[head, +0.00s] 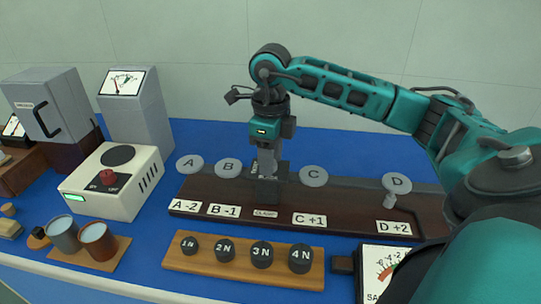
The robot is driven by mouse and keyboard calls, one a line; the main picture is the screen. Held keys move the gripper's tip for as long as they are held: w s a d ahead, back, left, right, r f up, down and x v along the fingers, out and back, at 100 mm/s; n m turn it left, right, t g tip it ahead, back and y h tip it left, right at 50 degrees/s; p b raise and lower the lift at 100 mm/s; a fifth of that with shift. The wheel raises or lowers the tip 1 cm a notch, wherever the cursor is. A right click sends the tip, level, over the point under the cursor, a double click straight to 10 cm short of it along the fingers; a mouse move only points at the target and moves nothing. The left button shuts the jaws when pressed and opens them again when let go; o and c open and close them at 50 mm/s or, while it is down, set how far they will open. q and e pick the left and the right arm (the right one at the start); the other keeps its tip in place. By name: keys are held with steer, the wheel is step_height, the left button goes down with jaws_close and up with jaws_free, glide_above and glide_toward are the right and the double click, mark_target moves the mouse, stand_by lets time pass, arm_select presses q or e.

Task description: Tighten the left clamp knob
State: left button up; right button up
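My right gripper (268,172) reaches in from the right and points straight down over the dark brown board (340,205). Its tip is between the discs marked B (228,168) and C (313,176), just behind a small plate reading "CLAMP" (265,213). The gripper and a dark upright part at its tip overlap, so I cannot tell whether its fingers are apart or closed on a knob. The clamp knob is not clearly visible there. A small pale peg (389,201) stands below disc D (396,183). My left gripper is out of view.
A wooden strip (173,253) with several black weights lies in front of the board. A white device (130,200) with a red knob stands left, near two cups (98,241). Grey instruments stand behind. A meter (378,264) sits at lower right, partly behind my arm.

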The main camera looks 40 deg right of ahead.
steer(key=o, duration=0.3)
step_height(320, 180, up, 13)
steer(key=p, duration=0.2)
steer(key=shift+p, duration=0.3)
steer(key=shift+s+a+f, duration=0.1)
stand_by(0.5)
